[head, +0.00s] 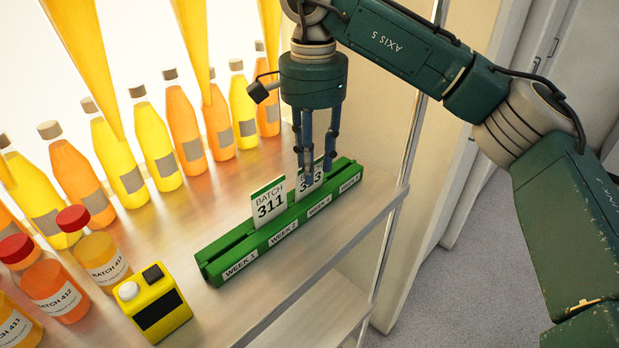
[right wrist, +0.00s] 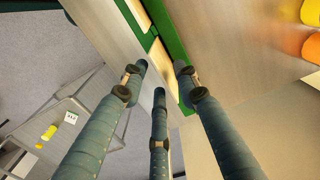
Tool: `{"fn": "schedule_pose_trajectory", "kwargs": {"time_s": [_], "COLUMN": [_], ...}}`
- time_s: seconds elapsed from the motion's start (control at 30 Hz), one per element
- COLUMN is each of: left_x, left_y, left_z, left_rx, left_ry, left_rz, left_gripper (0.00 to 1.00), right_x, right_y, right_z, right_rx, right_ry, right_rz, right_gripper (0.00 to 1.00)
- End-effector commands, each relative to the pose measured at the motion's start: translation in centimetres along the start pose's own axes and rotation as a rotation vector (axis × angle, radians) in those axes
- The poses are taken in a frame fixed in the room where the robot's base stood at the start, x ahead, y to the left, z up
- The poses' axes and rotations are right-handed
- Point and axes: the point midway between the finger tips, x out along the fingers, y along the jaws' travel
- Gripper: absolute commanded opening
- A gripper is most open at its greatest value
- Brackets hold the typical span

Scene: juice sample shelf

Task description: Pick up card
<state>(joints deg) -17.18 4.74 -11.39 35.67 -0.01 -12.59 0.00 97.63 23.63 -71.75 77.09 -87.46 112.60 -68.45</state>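A white card with a green top edge reading "BATCH 311" (head: 268,206) stands upright in a green rack (head: 217,258) with slots labelled WEEK. A second white card (head: 308,182), its number partly covered, stands further right in the rack. My right gripper (head: 318,178) points down at this second card, its fingers in front of and beside it. In the right wrist view, the right gripper's fingertips (right wrist: 160,70) are apart above the green rack (right wrist: 172,35). I cannot tell whether they touch the card. My left gripper is not in view.
A yellow device with a black panel (head: 153,305) stands left of the rack. Red-capped bottles (head: 102,257) are beside it, and a row of orange and yellow bottles (head: 183,123) stands behind. The shelf's front edge (head: 330,255) and a metal post (head: 407,150) are close by.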

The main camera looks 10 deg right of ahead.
Motion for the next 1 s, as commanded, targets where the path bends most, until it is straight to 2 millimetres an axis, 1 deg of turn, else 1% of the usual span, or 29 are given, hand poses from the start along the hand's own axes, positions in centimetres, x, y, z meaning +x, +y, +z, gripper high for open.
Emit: {"fn": "schedule_pose_trajectory", "kwargs": {"time_s": [0.03,0.1,0.23,0.47,0.5,0.57,0.63,0.67,1.0], "left_x": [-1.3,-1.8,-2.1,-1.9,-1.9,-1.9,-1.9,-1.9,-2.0], "left_y": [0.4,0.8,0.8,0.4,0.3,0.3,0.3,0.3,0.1], "left_z": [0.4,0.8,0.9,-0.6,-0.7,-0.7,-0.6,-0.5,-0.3], "left_rx": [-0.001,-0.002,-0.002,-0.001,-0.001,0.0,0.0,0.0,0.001], "left_ry": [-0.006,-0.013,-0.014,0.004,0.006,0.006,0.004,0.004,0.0], "left_rz": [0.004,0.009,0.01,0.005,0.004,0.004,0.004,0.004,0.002], "left_gripper": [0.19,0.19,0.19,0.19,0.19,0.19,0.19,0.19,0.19], "right_x": [0.3,1.4,2.9,3.2,3.2,3.2,3.2,3.2,3.2], "right_y": [0.0,0.0,-0.1,-0.2,-0.2,-0.2,-0.2,-0.2,-0.2], "right_z": [0.0,0.0,-0.1,0.0,0.0,0.0,0.0,0.0,0.0], "right_rx": [0.0,0.0,0.001,0.001,0.001,0.001,0.001,0.001,0.001], "right_ry": [-0.001,-0.001,0.0,0.001,0.001,0.001,0.001,0.001,0.001], "right_rz": [0.003,0.001,-0.002,-0.006,-0.006,-0.006,-0.006,-0.006,-0.006], "right_gripper": [0.3,0.3,0.3,0.3,0.28,0.16,0.02,0.0,0.0]}}
